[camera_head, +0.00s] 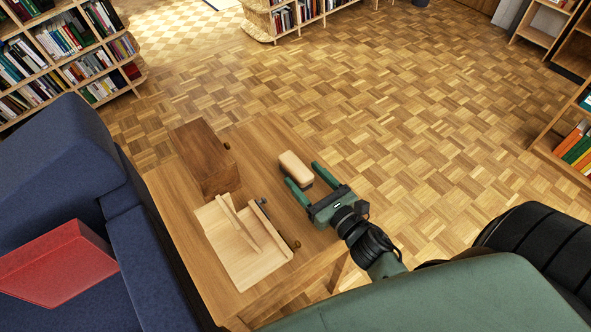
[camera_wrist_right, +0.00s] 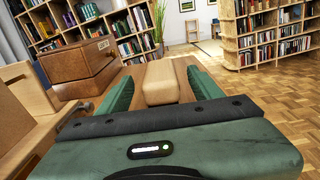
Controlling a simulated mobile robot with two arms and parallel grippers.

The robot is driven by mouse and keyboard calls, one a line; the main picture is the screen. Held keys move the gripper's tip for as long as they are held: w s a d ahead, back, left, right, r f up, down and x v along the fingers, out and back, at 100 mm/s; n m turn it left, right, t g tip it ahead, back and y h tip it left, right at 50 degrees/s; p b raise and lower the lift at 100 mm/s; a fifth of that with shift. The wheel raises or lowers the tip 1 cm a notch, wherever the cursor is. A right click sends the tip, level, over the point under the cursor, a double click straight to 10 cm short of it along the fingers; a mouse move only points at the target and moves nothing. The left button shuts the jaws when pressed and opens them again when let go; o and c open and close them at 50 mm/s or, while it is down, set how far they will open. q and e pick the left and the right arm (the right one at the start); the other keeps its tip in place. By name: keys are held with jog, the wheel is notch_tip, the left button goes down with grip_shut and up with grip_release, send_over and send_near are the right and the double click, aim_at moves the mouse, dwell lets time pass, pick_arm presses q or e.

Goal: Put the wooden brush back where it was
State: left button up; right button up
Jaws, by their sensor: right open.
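The wooden brush (camera_head: 294,165) is a pale, rounded block with a dark underside, lying on the wooden table near its right edge. My right gripper (camera_head: 302,175) is open, low over the table. Its two green fingers reach to either side of the brush's near end. In the right wrist view the brush (camera_wrist_right: 160,84) sits between the spread fingers, with a gap showing beside it; I see no grip on it. My left gripper is not in view.
On the table (camera_head: 262,150), a dark brown wooden box (camera_head: 204,160) stands to the brush's left. A pale wooden board with upright strips (camera_head: 243,244) lies nearer. A blue sofa (camera_head: 70,160) with a red cushion (camera_head: 58,264) borders the left side. Parquet floor right of the table is clear.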

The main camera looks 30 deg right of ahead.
aim_at(283, 153)
jog(key=w, duration=0.3)
jog(key=w+p, duration=0.1)
jog(key=w, duration=0.1)
jog(key=shift+w+a, duration=0.3)
jog(key=shift+a, duration=0.1)
jog(key=shift+r, duration=0.1)
grip_shut()
